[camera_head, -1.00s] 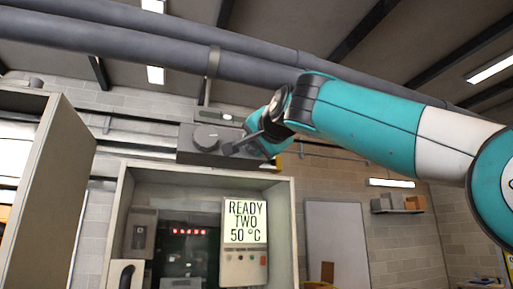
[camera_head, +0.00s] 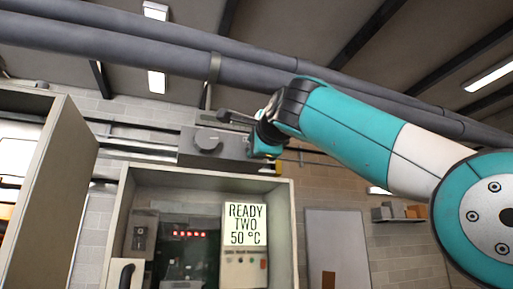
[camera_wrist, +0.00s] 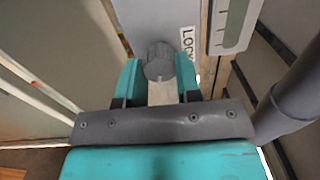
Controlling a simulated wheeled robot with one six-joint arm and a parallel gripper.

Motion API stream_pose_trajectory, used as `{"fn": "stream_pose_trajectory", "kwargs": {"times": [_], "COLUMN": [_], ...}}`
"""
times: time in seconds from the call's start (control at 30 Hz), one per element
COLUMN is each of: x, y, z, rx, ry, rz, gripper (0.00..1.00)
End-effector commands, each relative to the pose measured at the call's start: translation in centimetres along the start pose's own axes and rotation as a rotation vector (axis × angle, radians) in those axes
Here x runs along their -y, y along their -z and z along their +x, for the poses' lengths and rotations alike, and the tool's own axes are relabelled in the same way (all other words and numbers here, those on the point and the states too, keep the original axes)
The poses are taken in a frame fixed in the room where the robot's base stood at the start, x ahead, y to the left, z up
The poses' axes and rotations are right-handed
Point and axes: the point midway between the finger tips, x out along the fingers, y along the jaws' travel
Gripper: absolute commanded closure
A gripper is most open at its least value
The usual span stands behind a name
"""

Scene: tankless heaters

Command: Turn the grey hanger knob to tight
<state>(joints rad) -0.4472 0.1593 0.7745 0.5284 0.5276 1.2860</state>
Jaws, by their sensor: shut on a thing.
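In the wrist view the grey knob (camera_wrist: 159,58) sits between the two teal fingers of my gripper (camera_wrist: 157,76), which is shut on it. A small pale mark shows on the knob's face. A white label (camera_wrist: 188,45) starting "LOC" is beside the knob, partly cut off by a neighbouring panel. In the head view my gripper (camera_head: 264,146) is at the right part of a grey box above the cabinet. My gripper and wrist hide the held knob there. A round grey knob (camera_head: 207,140) on the box's left part stands clear of my gripper.
Large grey pipes (camera_head: 130,42) run overhead. In the wrist view a pipe (camera_wrist: 298,100) passes close on the right. A cabinet door (camera_head: 65,190) stands at the left.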

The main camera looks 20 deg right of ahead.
Motion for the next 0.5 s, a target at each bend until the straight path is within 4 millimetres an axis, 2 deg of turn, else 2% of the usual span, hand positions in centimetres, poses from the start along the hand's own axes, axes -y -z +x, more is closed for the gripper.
{"fn": "stream_pose_trajectory", "kwargs": {"times": [0.5], "x": [0.03], "y": [0.02], "z": [-0.03], "rx": [-0.002], "ry": [0.001], "rz": [0.049], "gripper": [0.92]}}
